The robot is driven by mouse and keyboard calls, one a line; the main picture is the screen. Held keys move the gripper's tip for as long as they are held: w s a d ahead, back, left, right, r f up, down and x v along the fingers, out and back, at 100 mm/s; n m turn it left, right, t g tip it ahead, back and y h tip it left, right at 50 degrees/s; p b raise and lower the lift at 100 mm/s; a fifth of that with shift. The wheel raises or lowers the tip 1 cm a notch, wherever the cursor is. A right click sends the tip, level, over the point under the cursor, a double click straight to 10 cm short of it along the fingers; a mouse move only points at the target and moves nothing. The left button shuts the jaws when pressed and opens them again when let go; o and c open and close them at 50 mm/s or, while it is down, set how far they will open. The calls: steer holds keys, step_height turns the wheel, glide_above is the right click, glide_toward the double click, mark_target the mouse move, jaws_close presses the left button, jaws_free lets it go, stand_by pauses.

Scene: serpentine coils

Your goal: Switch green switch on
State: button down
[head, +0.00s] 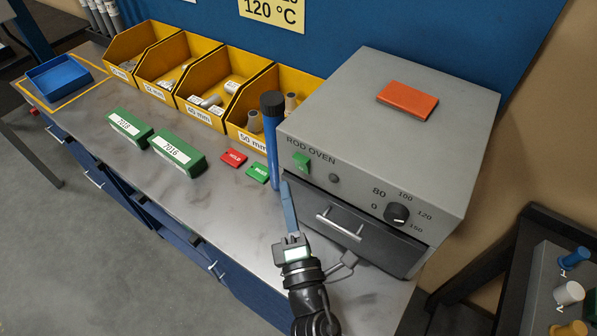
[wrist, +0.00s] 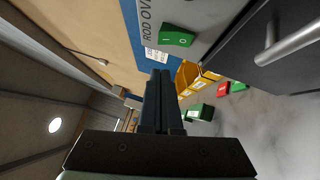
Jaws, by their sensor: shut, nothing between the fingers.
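The green switch (head: 301,162) is on the front of the grey rod oven (head: 400,125), at its upper left below the "ROD OVEN" lettering. In the wrist view the green switch (wrist: 177,36) shows the marks I and O; I cannot tell which side is pressed. My gripper (head: 285,186) is shut and empty, its fingers pointing up just below and left of the switch in the head view. In the wrist view my gripper's fingers (wrist: 158,78) end below the switch, with a visible gap. Whether they touch anything is not seen.
The oven also has a black dial (head: 397,213) and a drawer handle (head: 339,224) right of my gripper. A blue cylinder (head: 272,135) stands close left of the switch. Red (head: 233,157) and green (head: 258,173) tags and yellow bins (head: 244,137) are farther left.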

mark_target(297, 160)
steer(key=shift+w+d+r+p, duration=0.25)
steer(key=shift+w+d+p, duration=0.15)
steer(key=shift+w+d, duration=0.35)
steer(key=shift+w+d+r+p, duration=0.25)
steer(key=shift+w+d+p, duration=0.15)
steer(key=shift+w, duration=0.55)
steer(key=shift+r+p, duration=0.2)
steer(key=shift+p, duration=0.15)
steer(key=p, duration=0.2)
steer(key=shift+w+d+r+m+p, duration=0.15)
steer(key=shift+w+r+m+p, duration=0.1)
steer(key=shift+r+m+p, duration=0.1)
steer(key=shift+f+g, duration=0.15)
steer(key=shift+g, duration=0.15)
steer(key=shift+f, duration=0.15)
